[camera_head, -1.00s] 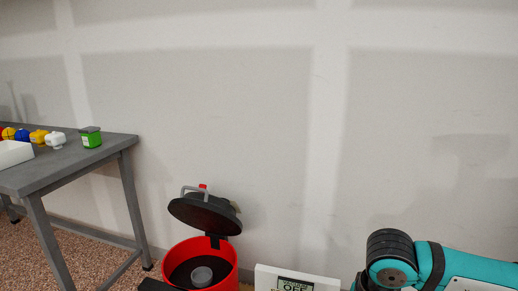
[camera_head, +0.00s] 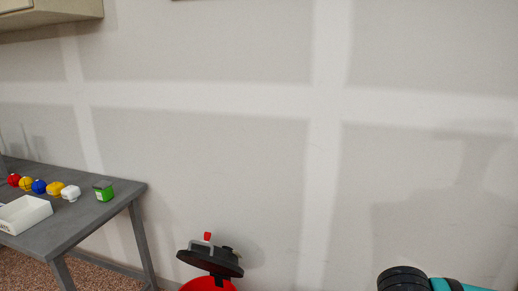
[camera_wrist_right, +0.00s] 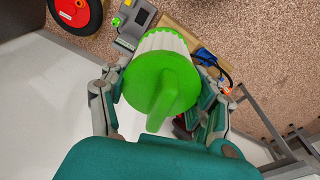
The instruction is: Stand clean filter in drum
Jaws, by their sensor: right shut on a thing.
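My right gripper (camera_wrist_right: 163,84) is shut on the filter, which has a bright green cap (camera_wrist_right: 160,85) with a raised green grip and a white ribbed body (camera_wrist_right: 162,41) beyond it. The inside of the drum is out of sight. My left gripper is in neither view.
The wrist view shows a grey device (camera_wrist_right: 130,25), a red disc (camera_wrist_right: 75,12) and a blue item (camera_wrist_right: 207,56) on or near the speckled floor.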

